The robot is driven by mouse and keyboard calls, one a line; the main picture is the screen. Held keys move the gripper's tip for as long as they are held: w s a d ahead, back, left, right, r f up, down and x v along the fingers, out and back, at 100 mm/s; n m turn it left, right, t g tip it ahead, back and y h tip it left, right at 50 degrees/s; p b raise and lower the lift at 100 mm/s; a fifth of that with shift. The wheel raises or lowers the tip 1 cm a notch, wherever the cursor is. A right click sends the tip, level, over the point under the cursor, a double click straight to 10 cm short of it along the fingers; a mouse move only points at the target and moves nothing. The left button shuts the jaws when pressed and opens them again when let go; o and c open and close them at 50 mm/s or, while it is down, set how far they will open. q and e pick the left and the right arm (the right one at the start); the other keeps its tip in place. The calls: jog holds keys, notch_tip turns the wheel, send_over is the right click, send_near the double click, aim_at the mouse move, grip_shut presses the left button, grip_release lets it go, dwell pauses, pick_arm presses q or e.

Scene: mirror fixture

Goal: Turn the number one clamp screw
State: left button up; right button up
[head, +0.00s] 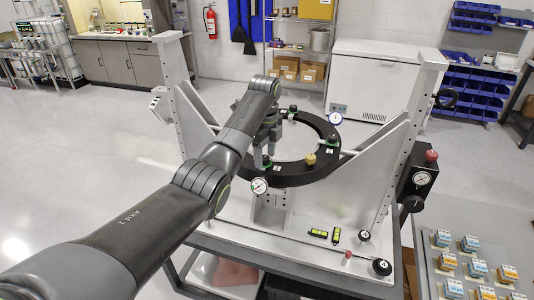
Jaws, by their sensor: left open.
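A black mirror ring (335,133) lies in the white fixture between two upright side plates. Clamp screws sit around it: a green knob (292,109) at the back, a green knob (331,140) at the right, and a yellow-topped knob (311,158) at the front right. Small white tags lie beside them, but their numbers are too small to read, so I cannot tell which is number one. My left gripper (264,162) is open, pointing down over the left part of the ring. It and my arm hide that part, including any screw beneath; contact cannot be told. My right gripper is out of view.
Dial gauges stand at the ring's front left (259,186) and back right (335,119). A black box with a gauge (416,182) sits on the right plate. Small yellow-green levels (325,235) lie on the front base. A right-hand table (460,215) holds several small blocks.

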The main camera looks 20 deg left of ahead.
pick_arm(q)
jog(key=shift+a, duration=0.15)
jog(key=c, duration=1)
jog(key=shift+o, duration=0.2)
jog(key=shift+n, duration=0.3)
